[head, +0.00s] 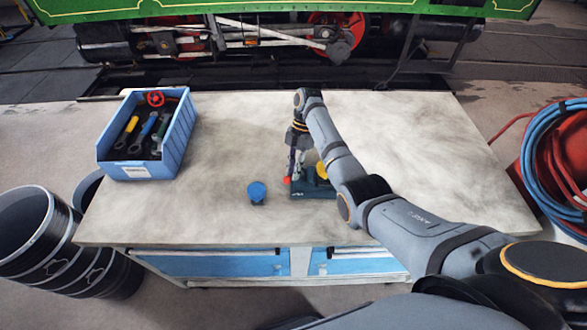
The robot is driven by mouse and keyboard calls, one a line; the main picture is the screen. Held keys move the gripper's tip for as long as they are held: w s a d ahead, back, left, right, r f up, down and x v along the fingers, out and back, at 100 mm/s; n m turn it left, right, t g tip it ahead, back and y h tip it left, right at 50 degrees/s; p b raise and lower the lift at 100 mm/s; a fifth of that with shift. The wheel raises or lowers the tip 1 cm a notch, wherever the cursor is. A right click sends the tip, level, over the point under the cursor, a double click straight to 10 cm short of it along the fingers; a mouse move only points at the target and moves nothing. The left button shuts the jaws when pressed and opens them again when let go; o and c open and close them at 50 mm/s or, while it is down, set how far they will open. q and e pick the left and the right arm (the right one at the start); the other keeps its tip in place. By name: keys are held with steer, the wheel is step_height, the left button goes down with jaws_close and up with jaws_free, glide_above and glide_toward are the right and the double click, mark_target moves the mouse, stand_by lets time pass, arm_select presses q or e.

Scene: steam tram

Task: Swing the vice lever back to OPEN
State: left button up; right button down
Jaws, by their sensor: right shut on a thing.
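The vice (315,193), a dark teal block, stands near the front middle of the workbench. A red knob (287,180) shows at its left side, likely the end of the vice lever; the rest of the lever is hard to make out. A yellow part (321,170) shows on the vice, partly behind my arm. My right gripper (292,170) points down at the left side of the vice, close above the red knob. It is shut on what looks like the lever; its fingertips are small and partly hidden. My left gripper is out of view.
A blue round-topped object (257,190) stands left of the vice. A blue crate (150,172) with several tools stands at the bench's back left. The pale bench top (230,130) is clear between them. A coiled blue hose (555,155) is at the right.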

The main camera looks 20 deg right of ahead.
steer(key=shift+s+n, duration=0.1)
steer(key=shift+n, duration=0.5)
steer(key=shift+h, duration=0.3)
steer(key=c, duration=1.3)
jaws_free()
steer(key=shift+s, duration=0.1)
